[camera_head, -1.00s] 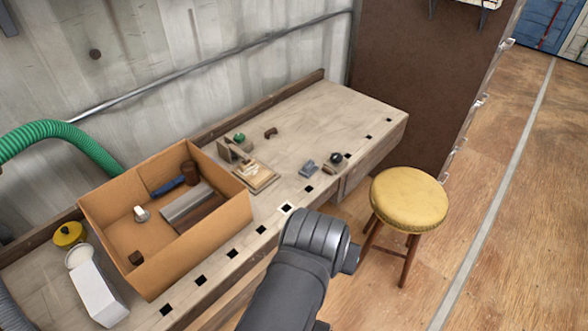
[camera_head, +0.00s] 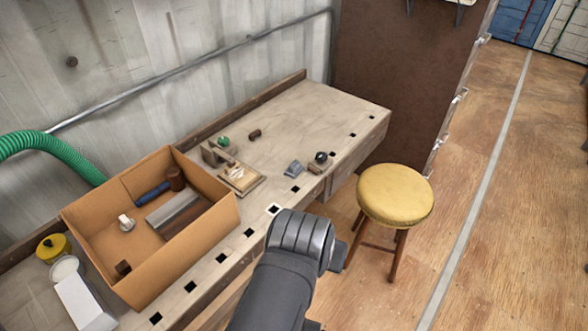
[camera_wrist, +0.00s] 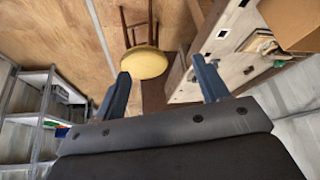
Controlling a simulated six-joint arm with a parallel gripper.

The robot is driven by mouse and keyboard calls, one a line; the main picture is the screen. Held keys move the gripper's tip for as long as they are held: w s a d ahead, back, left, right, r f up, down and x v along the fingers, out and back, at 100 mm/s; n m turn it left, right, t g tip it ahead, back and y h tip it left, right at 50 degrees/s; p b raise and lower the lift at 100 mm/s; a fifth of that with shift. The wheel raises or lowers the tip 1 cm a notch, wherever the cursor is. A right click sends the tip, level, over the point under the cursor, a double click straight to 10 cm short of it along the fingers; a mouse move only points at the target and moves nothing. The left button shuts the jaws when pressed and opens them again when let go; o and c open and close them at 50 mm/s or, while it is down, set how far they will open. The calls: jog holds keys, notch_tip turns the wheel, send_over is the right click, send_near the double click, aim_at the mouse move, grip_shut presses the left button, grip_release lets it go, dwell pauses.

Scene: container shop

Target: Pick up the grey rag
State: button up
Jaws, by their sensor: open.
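A small grey-blue crumpled piece that looks like the grey rag (camera_head: 293,168) lies on the workbench (camera_head: 318,110) near its front edge, right of a wooden board. In the wrist view I cannot surely pick it out. My gripper (camera_wrist: 161,66) is open and empty, its two blue-grey fingers apart. It points past the yellow stool and the bench's side, away from the rag. In the head view only my dark arm shows at the bottom, in front of the bench; the fingers are hidden there.
A cardboard box (camera_head: 187,254) with tools stands on the bench's left. A wooden board (camera_head: 250,188) and a small dark round item (camera_head: 321,157) flank the rag. A yellow stool (camera_head: 396,194) stands right of the bench. Shelves (camera_wrist: 40,105) show in the wrist view.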

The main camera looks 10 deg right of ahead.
jog(key=shift+r, duration=0.1)
jog(key=w+d+r+m+g+h, duration=0.1)
jog(key=w+d+r+m+g, duration=0.3)
jog(key=w+d, duration=0.45)
jog(key=n+t, duration=0.1)
jog(key=t, duration=0.1)
send_over(294, 164)
jog(key=s+a, duration=0.1)
jog(key=f, duration=1.9)
jog(key=shift+s+f, duration=0.2)
jog(key=shift+a+x, duration=0.1)
jog(key=shift+x, duration=1.35)
jog(key=shift+a+x, duration=0.15)
jog(key=shift+x, duration=1.3)
jog(key=shift+w, duration=0.1)
jog(key=c, duration=1.1)
